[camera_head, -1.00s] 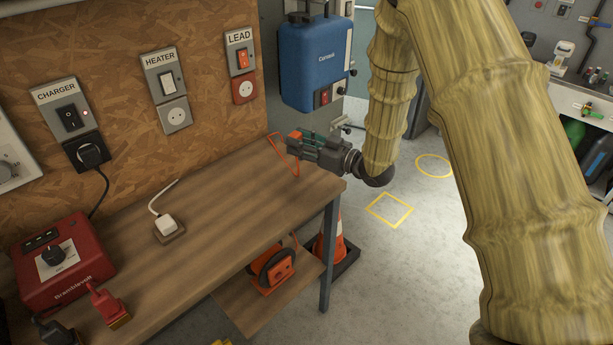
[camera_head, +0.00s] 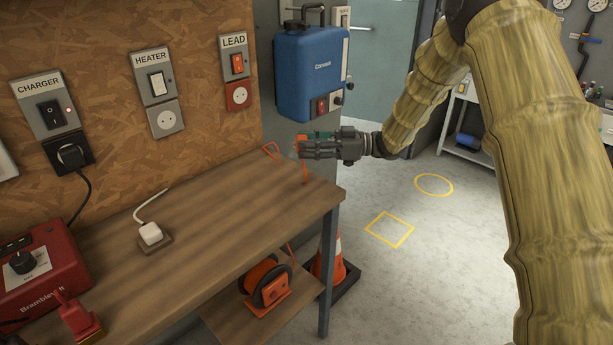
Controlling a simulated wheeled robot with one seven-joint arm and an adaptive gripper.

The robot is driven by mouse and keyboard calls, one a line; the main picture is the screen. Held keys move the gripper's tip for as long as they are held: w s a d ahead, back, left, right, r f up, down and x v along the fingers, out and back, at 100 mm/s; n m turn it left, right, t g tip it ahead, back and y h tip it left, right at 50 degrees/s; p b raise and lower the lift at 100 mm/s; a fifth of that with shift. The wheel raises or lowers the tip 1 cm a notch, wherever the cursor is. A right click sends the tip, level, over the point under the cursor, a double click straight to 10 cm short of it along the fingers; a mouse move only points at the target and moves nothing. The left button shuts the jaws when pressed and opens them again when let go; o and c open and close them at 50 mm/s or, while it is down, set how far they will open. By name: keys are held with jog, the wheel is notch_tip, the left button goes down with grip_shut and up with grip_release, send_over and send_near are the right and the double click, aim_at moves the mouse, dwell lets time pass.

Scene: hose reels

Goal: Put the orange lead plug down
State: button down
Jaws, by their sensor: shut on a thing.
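My gripper (camera_head: 304,148) is above the far right end of the workbench (camera_head: 215,215), shut on the orange lead plug (camera_head: 300,140). Only a little of the plug shows, at the fingertips; the fingers hide the rest. An orange cord (camera_head: 304,172) hangs from it to the bench top, and a loop of the cord lies near the back edge. The orange cable reel (camera_head: 267,284) stands on the lower shelf. The LEAD socket (camera_head: 238,95) on the wall is empty, left of my gripper.
A white plug (camera_head: 151,233) sits on a small holder on the bench. A red charger box (camera_head: 35,275) stands at the left. A blue Consoil unit (camera_head: 311,70) hangs behind my gripper. A traffic cone (camera_head: 330,262) stands by the bench leg. The bench's middle is clear.

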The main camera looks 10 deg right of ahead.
aim_at(308, 182)
notch_tip(308, 182, down, 9)
jog(key=shift+w+r, duration=0.1)
dwell(0.4)
jog(key=shift+f, duration=0.4)
jog(key=shift+f, duration=0.15)
jog(key=c, duration=1)
grip_release()
jog(key=shift+s+f, duration=0.1)
jog(key=shift+s, duration=0.1)
